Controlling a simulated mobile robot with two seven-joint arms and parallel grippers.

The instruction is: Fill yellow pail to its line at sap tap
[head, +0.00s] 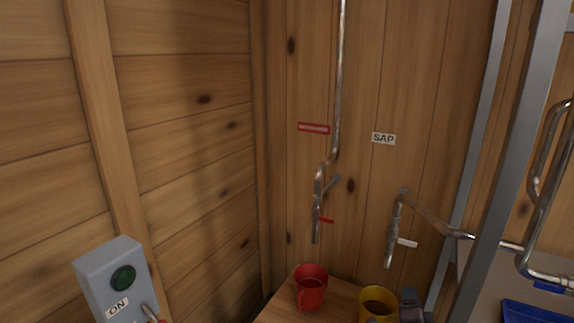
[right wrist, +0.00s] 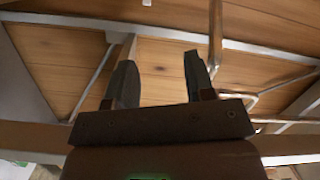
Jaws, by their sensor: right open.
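The yellow pail (head: 365,311) stands upright on a wooden surface at the bottom of the head view, cut off by the frame edge. Its inside looks brown; I cannot make out a line or a liquid level. The SAP sign (head: 384,139) is on the wall above.
A red pail (head: 311,291) stands left of the yellow one, under a second tap (head: 317,222) with a red tag. A grey switch box (head: 112,279) marked ON, with a green button, is at lower left. A metal frame post (head: 500,170) and a blue tray (head: 530,314) are at right.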

